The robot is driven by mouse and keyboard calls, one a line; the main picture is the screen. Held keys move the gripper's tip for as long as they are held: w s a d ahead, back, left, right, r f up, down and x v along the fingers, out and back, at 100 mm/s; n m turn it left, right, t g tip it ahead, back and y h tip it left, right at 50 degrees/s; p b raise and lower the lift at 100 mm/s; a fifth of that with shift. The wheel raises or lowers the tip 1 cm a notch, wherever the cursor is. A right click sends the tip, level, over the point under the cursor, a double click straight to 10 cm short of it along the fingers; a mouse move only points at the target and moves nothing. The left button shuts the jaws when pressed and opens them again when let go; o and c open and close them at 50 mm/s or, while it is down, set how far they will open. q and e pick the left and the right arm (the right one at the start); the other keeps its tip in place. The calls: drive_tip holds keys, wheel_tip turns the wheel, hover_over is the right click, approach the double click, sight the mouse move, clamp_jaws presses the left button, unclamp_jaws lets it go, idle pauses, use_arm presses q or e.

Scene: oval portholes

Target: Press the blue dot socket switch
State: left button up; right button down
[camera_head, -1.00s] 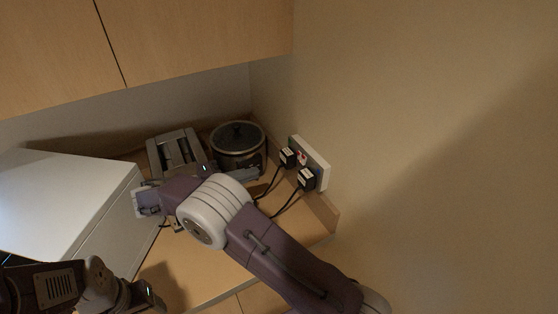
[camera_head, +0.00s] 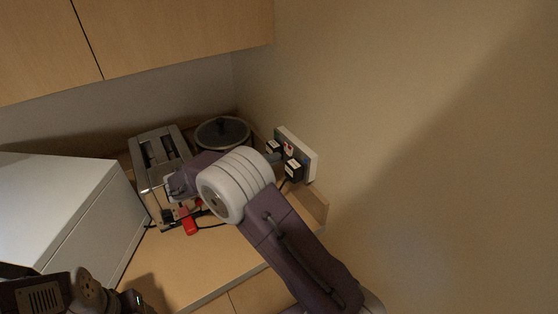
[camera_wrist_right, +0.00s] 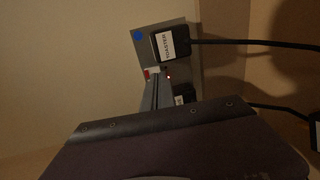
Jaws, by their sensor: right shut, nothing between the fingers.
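A light socket plate (camera_head: 311,165) is on the right wall. It carries two black plugs, one (camera_head: 293,171) nearer and one (camera_head: 273,147) farther. In the right wrist view the plate has a blue dot (camera_wrist_right: 139,35) at its upper left, beside a plug labelled TOASTER (camera_wrist_right: 172,42). A small red switch mark (camera_wrist_right: 146,74) shows lower down, by the fingertips. My right gripper (camera_wrist_right: 154,75) is shut and empty, its tips close in front of the plate; I cannot tell whether they touch. In the head view its tips (camera_head: 274,157) are beside the plugs. My left gripper is out of view.
A toaster (camera_head: 150,150) and a lidded pot (camera_head: 222,132) stand at the back of the wooden counter. A red object (camera_head: 188,222) lies by the toaster. A white box-shaped appliance (camera_head: 60,205) is on the left. Cupboards (camera_head: 170,35) hang above. Plug cords (camera_wrist_right: 255,43) trail across.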

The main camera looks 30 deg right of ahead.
sight(290, 156)
drive_tip(key=shift+d, duration=1.15)
drive_tip(key=shift+d+f, duration=0.1)
drive_tip(key=shift+f+b, duration=0.35)
drive_tip(key=shift+b, duration=0.75)
drive_tip(key=shift+s+r, duration=0.15)
drive_tip(key=shift+s, duration=0.2)
drive_tip(key=shift+w+d, duration=0.1)
drive_tip(key=shift+d, duration=0.15)
drive_tip(key=shift+a, duration=0.1)
